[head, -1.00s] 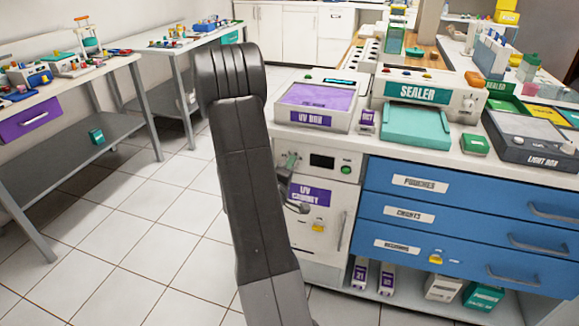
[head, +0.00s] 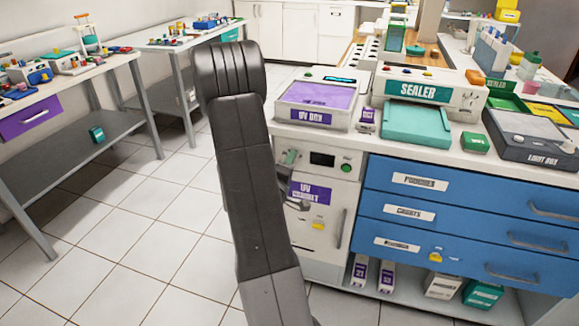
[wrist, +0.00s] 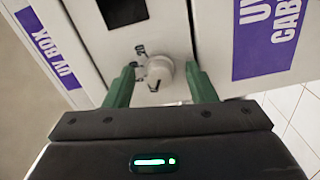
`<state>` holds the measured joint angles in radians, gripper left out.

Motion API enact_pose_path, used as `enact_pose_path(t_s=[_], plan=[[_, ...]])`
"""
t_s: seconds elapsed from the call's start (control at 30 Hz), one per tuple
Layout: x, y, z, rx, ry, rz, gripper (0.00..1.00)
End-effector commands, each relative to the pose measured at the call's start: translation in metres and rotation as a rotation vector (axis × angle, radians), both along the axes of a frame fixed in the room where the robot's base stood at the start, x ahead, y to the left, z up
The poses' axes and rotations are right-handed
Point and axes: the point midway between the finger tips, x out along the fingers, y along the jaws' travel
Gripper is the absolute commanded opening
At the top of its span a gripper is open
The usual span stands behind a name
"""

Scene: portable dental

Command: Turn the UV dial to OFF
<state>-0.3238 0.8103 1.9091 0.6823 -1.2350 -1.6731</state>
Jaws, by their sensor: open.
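The UV dial (wrist: 159,73) is a pale round knob with a raised grip on the white front of the UV cabinet (head: 322,228). In the wrist view it sits between the two green fingertips of my gripper (wrist: 160,69), with a gap to each side. My gripper is open. Small dark marks show beside the dial, but I cannot read them or tell which setting it points to.
A dark display (head: 322,159) and a green button (head: 346,168) are right of my gripper in the head view. The UV box (head: 315,96) stands on the counter above. Blue drawers (head: 450,205) are to the right. Open tiled floor (head: 150,240) lies left.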

Motion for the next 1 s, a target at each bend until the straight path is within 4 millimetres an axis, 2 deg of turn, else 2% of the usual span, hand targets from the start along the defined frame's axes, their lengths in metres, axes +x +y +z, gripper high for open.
enact_pose_path(t_s=[0.17, 0.5, 0.63, 0.8, 1.0], plan=[[-0.012, 0.005, 0.0, 0.001, 0.002, 0.002, 0.51], [-0.084, 0.029, 0.0, -0.002, 0.003, 0.006, 0.51], [-0.106, 0.036, 0.0, -0.002, 0.002, 0.005, 0.51], [-0.123, 0.041, 0.0, 0.0, 0.002, 0.003, 0.51], [-0.131, 0.043, 0.0, -0.001, 0.001, 0.001, 0.51]])
